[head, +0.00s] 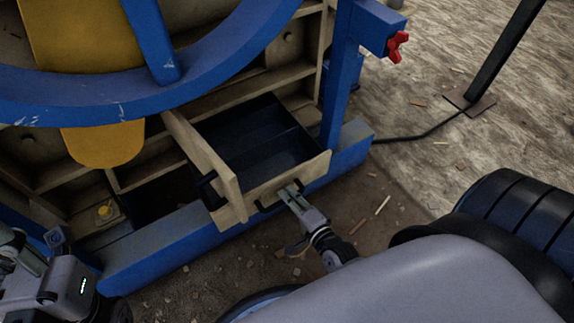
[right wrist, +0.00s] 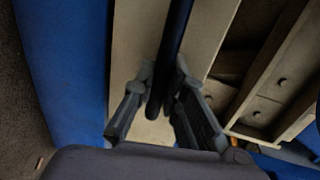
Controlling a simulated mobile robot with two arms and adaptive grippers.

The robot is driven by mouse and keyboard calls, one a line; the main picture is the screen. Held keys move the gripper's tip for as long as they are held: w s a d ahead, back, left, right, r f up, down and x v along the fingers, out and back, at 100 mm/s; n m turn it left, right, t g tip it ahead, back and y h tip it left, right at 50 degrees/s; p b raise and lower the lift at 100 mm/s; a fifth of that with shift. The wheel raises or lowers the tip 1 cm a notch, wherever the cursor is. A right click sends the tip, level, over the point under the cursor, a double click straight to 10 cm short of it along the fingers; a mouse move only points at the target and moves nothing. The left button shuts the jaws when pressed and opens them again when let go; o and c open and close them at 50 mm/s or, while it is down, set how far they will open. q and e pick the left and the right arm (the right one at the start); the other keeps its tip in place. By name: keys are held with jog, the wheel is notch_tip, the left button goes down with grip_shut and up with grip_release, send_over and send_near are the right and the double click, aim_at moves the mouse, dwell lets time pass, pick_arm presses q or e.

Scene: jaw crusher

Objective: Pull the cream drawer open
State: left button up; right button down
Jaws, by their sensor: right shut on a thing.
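The cream drawer (head: 312,168) stands out from the cabinet in the head view, with its dark inside showing from above. My right gripper (head: 284,198) is at its front and shut on the black handle (head: 264,206). In the right wrist view, the two fingers (right wrist: 163,82) are on either side of the dark handle bar (right wrist: 177,35), against the cream front (right wrist: 135,35). My left gripper (head: 22,256) is at the lower left edge, away from the drawer; its jaws are not clear.
A cream panel with a black handle (head: 210,190) stands out just left of the drawer. A blue beam (head: 190,245) runs low along the cabinet. A blue wheel rim (head: 225,70) overhangs it. A blue post (head: 340,75) stands right. Debris-strewn floor (head: 385,205) lies in front.

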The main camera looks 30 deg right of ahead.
jog(key=c, duration=1.6)
grip_release()
jog(key=v, duration=1.2)
jog(key=shift+a, duration=0.1)
